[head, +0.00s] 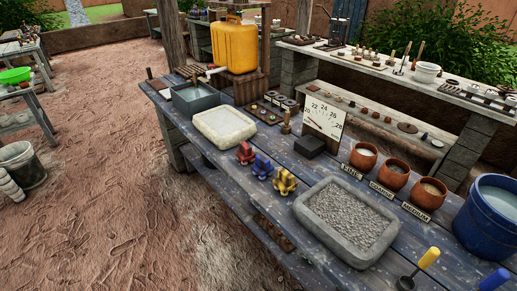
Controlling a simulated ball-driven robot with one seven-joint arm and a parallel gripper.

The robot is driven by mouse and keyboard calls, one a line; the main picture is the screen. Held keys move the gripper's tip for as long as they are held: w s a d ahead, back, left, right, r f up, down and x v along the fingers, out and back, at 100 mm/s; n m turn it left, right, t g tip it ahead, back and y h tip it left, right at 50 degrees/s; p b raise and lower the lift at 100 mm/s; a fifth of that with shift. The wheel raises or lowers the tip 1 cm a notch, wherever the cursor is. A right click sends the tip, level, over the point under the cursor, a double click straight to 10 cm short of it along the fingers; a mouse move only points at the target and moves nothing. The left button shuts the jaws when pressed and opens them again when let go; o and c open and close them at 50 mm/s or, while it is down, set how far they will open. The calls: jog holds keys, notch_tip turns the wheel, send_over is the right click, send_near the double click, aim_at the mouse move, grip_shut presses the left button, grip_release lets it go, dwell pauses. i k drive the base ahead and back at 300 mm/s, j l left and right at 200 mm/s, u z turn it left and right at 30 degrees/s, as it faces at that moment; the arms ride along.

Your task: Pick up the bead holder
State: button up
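No object here is plainly a bead holder; I cannot tell for certain which one it is. A small wooden board with little bead-like pieces (265,115) lies on the dark plank table, behind the cream tray. A dark rack with round openings (284,102) sits just behind that board. Three small knobbly pieces stand in a row nearer the front edge: red (245,153), blue (262,167) and yellow (285,182). They are too small to make out fully. My gripper is not in view.
The table (232,175) holds a cream tray (223,127), a grey gravel tray (347,217), a dial board (323,118), several clay pots (396,177), a blue bucket (487,215), a yellow-handled tool (421,268) and a yellow jug (234,47). The dirt floor (110,180) at left is mostly clear.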

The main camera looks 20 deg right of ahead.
aim_at(244, 153)
jog(key=i+j+z, duration=0.25)
jog(key=i+j, duration=0.15)
jog(key=j, duration=0.2)
jog(key=i+j+z, duration=0.25)
jog(key=i+j, duration=0.15)
jog(key=j, duration=0.25)
jog(key=i+j+z, duration=0.15)
jog(key=j, duration=0.2)
